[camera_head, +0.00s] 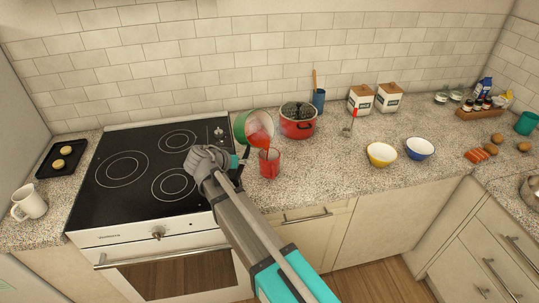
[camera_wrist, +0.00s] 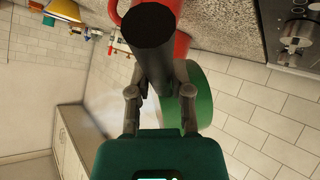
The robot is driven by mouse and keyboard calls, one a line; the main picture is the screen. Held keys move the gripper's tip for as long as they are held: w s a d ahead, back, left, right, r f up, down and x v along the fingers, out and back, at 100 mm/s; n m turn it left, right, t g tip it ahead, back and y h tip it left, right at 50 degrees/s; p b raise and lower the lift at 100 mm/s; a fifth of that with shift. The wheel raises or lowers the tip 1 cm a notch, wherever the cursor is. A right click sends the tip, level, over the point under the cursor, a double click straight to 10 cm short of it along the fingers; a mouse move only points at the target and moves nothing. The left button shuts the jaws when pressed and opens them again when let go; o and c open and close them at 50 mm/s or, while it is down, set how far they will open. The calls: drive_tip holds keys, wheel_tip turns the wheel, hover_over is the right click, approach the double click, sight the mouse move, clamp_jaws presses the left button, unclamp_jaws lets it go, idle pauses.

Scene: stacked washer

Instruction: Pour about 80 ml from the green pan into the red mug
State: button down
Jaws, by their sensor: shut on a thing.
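The green pan (camera_head: 239,128) is held tilted above the counter, its opening turned to the right and down. Red liquid (camera_head: 260,139) shows in it and runs over its lower rim towards the mug. The red mug (camera_head: 270,166) stands upright on the counter just below the pan. My gripper (camera_head: 235,161) is shut on the pan's handle. In the wrist view, my gripper (camera_wrist: 160,97) is around the black handle (camera_wrist: 151,35), with the green pan wall (camera_wrist: 199,100) behind it. The red mug is partly hidden there. The level in the mug cannot be read.
A red pot (camera_head: 298,126) stands close behind the mug. A black stove (camera_head: 150,165) is to the left. The counter right of the mug is clear.

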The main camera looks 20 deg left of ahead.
drive_tip(key=shift+m+y, duration=0.3)
drive_tip(key=shift+y, duration=0.2)
idle(0.6)
drive_tip(key=shift+w+a+n+h, duration=0.2)
drive_tip(key=shift+n+h, duration=0.3)
drive_tip(key=shift+h, duration=0.1)
drive_tip(key=shift+r+n+h, duration=0.3)
drive_tip(key=shift+h, duration=0.1)
drive_tip(key=shift+r+n+g+h+p, duration=0.3)
drive_tip(key=shift+r+p, duration=0.15)
drive_tip(key=shift+r, duration=0.05)
drive_tip(key=shift+d, duration=0.1)
drive_tip(key=shift+s, duration=0.1)
drive_tip(key=shift+f+h, duration=0.1)
drive_tip(key=shift+h, duration=0.2)
